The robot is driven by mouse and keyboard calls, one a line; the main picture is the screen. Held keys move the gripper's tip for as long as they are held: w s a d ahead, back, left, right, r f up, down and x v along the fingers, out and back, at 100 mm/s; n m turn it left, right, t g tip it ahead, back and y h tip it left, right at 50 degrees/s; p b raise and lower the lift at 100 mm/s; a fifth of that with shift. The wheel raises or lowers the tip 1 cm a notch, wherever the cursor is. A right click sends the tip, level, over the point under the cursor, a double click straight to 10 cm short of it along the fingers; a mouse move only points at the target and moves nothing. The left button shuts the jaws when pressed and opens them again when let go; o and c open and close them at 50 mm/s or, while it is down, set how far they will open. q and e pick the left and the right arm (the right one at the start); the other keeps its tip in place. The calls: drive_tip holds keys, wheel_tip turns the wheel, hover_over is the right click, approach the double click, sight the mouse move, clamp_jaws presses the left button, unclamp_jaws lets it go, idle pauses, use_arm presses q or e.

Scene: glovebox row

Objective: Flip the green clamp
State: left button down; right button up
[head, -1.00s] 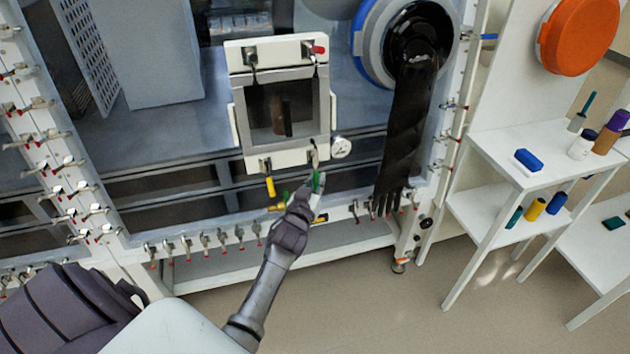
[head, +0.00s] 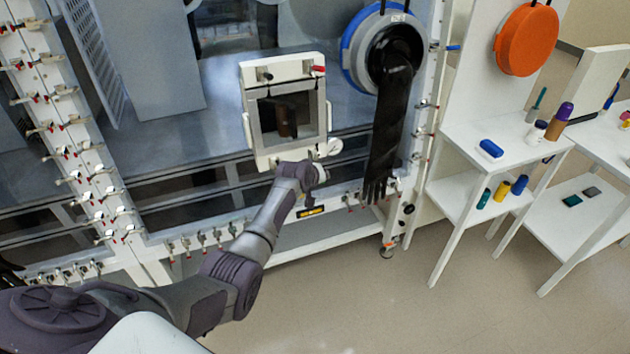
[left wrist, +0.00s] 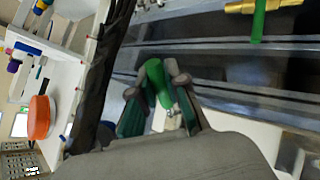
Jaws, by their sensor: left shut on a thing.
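In the left wrist view the green clamp handle (left wrist: 155,80) sits between the two fingers of my left gripper (left wrist: 158,100), which is shut on it. Pale metal of the clamp shows just below the handle. In the head view my left gripper (head: 318,174) is at the lower right corner of the white-framed square door (head: 259,135), and it hides the green clamp there. A clamp with a red handle (head: 318,70) and one with a black handle (head: 266,76) are on the door's top edge. My right gripper is not in view.
A brass fitting with a green lever (left wrist: 258,18) is near the gripper. A long black glove (head: 385,130) hangs from a blue-ringed port to the right of the door. White shelves (head: 500,160) with bottles stand further right. The floor in front is clear.

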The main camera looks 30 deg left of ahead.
use_arm(q)
drive_tip(key=shift+r+g+h, duration=0.3)
drive_tip(key=shift+r+g, duration=0.05)
drive_tip(key=shift+g, duration=0.05)
drive_tip(key=shift+s+d+r+n+g+h, duration=0.2)
drive_tip(key=shift+r+n+g+h, duration=0.2)
drive_tip(key=shift+g+h, duration=0.15)
drive_tip(key=shift+d+r+n+g+h, duration=0.1)
drive_tip(key=shift+r+n+g+h, duration=0.2)
drive_tip(key=shift+g+h, duration=0.35)
drive_tip(key=shift+s+r+g+h+b, duration=0.1)
drive_tip(key=shift+r+g+h+b, duration=0.15)
drive_tip(key=shift+g+h+b, duration=0.25)
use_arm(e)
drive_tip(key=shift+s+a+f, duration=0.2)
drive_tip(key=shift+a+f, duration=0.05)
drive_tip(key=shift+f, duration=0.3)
use_arm(q)
drive_tip(key=shift+r+n, duration=0.1)
drive_tip(key=shift+n, duration=0.2)
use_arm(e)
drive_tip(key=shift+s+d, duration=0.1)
use_arm(q)
drive_tip(key=c, duration=1.2)
unclamp_jaws()
drive_tip(key=shift+o, duration=0.2)
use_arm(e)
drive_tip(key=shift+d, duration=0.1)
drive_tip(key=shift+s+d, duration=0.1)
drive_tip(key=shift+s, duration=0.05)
